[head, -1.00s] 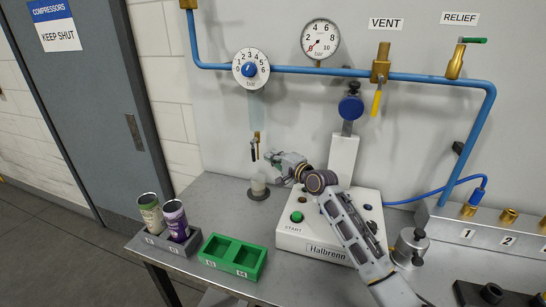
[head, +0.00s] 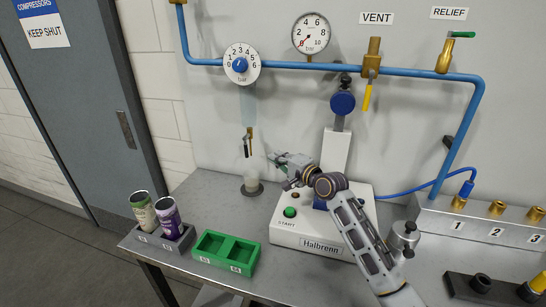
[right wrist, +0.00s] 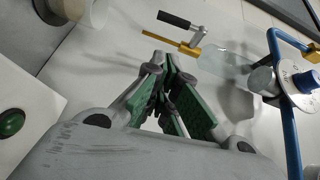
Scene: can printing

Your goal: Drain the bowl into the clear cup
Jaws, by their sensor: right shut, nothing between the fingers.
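The clear bowl (head: 248,104) hangs under the dial regulator (head: 241,64); it looks pale and see-through, and its contents cannot be made out. Below it is a small brass drain (head: 249,134) with a black handle (head: 245,149). The clear cup (head: 252,181) stands upright on a dark round base beneath the drain. My right gripper (head: 277,159) is shut and empty, just right of the drain and cup. In the right wrist view its green-padded fingers (right wrist: 166,70) are together, apart from the brass drain (right wrist: 187,47) and the bowl (right wrist: 228,64). My left gripper is not in view.
The white Halbrenn machine (head: 300,238) with its green START button (head: 290,212) stands under my right arm. A green tray (head: 225,262) and a grey holder (head: 150,238) with two cans are at front left. A blue pipe (head: 420,72) runs along the wall.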

